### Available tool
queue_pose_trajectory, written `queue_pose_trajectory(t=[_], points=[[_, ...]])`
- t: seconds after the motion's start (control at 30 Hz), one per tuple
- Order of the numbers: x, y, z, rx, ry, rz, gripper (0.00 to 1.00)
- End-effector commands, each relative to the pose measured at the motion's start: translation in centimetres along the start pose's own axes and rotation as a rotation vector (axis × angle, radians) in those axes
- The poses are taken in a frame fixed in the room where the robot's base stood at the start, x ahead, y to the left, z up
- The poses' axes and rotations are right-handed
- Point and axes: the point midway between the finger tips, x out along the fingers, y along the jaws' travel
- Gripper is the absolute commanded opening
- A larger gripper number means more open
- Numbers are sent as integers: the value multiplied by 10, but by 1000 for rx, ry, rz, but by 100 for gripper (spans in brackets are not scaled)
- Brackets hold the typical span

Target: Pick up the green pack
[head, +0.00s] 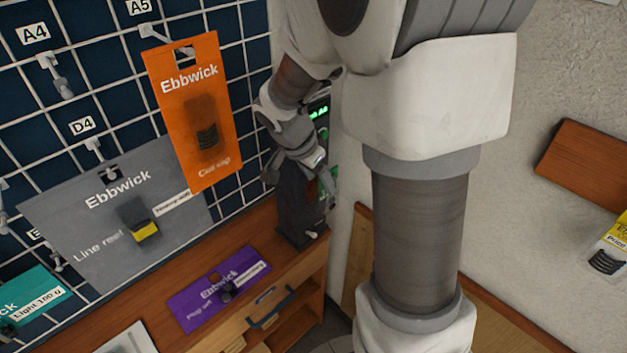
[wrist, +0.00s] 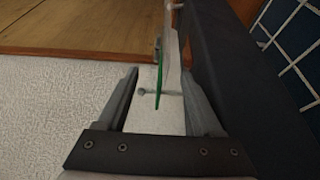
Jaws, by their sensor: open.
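A thin green strip (wrist: 160,78), which looks like a pack seen edge-on, stands between the two fingers of my gripper (wrist: 158,90) in the wrist view. The fingers are open, with a gap on each side of the strip. In the head view, my gripper (head: 318,188) is at the dark device in the corner, and a bit of green shows beside it. My wrist partly hides that spot. A teal-green pack (head: 36,298) marked "Light 100 g" is at the lower left, cut by the picture edge.
A dark device (head: 292,212) with green lit digits stands on the wooden bench. A purple pack (head: 218,287) lies on the bench. An orange pack (head: 190,105) and a grey pack (head: 110,210) hang on the wire grid. A wooden shelf (head: 590,168) is on the right wall.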

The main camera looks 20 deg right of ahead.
Motion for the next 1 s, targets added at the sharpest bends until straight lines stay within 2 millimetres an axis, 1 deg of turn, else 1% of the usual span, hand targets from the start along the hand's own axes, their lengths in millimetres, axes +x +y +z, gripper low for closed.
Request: queue_pose_trajectory(t=[0.17, 0.3, 0.43, 0.57, 0.77, 0.87, 1.0], points=[[13, 1, 0, 1, -1, 3, 68], [37, 1, 1, -1, -3, 5, 68], [54, 1, 0, 0, -1, 4, 68], [62, 0, 0, 0, -1, 1, 68], [62, 0, 0, 0, 0, 0, 68], [62, 0, 0, 0, 0, 0, 51], [61, 0, 0, 0, 0, 0, 26]])
